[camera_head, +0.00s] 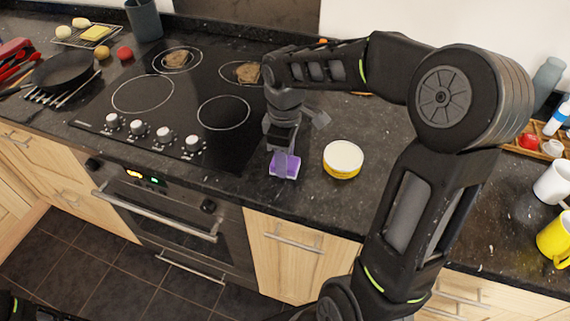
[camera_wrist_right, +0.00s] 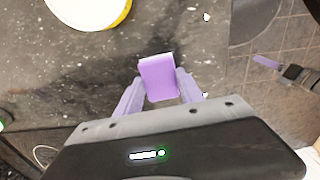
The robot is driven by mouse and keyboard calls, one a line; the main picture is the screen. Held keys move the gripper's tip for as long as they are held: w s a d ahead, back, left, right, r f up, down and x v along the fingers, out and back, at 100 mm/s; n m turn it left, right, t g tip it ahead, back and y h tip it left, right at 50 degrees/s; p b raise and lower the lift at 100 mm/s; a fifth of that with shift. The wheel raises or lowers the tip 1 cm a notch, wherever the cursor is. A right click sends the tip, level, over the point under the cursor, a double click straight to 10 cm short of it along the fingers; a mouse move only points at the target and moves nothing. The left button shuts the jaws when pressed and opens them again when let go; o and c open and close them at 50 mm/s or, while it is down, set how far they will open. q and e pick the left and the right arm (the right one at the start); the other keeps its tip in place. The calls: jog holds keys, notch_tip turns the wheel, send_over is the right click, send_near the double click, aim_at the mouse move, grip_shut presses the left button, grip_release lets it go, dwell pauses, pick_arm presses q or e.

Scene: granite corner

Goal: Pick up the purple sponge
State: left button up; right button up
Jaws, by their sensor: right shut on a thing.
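The purple sponge (camera_head: 291,168) is at the front of the dark granite counter, to the right of the cooktop. My right gripper (camera_head: 284,164) reaches down over it and is shut on it. In the right wrist view the sponge (camera_wrist_right: 158,78) sits between the two purple-looking fingers of the right gripper (camera_wrist_right: 161,92). I cannot tell whether the sponge still touches the counter. My left gripper shows at the right of the wrist view (camera_wrist_right: 282,70), low over the floor; its jaw state is unclear.
A round white-topped yellow container (camera_head: 343,158) stands right of the sponge. The black cooktop (camera_head: 190,95) with food pieces lies to the left. A yellow mug (camera_head: 556,240) and a white mug (camera_head: 554,184) stand far right. A frying pan (camera_head: 65,70) is far left.

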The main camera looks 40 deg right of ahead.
jog(key=c, duration=0.3)
jog(key=shift+c, duration=0.2)
notch_tip(320, 180, up, 10)
jog(key=shift+b, duration=0.35)
dwell(0.5)
